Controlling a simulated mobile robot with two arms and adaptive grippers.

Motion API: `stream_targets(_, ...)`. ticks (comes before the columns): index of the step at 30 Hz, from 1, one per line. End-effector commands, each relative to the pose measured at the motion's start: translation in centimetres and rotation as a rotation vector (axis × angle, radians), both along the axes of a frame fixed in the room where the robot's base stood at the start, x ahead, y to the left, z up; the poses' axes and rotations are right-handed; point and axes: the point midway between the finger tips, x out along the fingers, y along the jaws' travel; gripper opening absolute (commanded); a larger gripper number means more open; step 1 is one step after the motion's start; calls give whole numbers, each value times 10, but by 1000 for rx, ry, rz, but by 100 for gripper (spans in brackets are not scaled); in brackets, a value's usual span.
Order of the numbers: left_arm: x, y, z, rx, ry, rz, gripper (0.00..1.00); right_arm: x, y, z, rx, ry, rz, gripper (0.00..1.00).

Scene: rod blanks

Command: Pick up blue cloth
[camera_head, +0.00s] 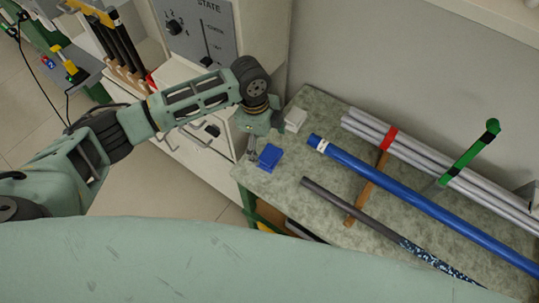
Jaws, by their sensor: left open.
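A small folded blue cloth (269,157) lies flat near the left end of the speckled green-grey table (300,168). Whether a finger touches the cloth I cannot tell. My right gripper is not in the picture.
A pale block (295,120) lies behind the cloth. A blue tube (400,194), grey rods (410,153) and a dark rod (350,211) lie to the right, near wooden supports and a green post (469,158). A cabinet with a dial panel (200,30) stands behind my left arm.

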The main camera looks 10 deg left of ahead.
Motion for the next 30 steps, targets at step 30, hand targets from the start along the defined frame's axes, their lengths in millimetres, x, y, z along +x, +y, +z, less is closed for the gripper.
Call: stream_targets(30, -2, -12, -60, -1, -3, 1, 61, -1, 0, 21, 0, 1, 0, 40)
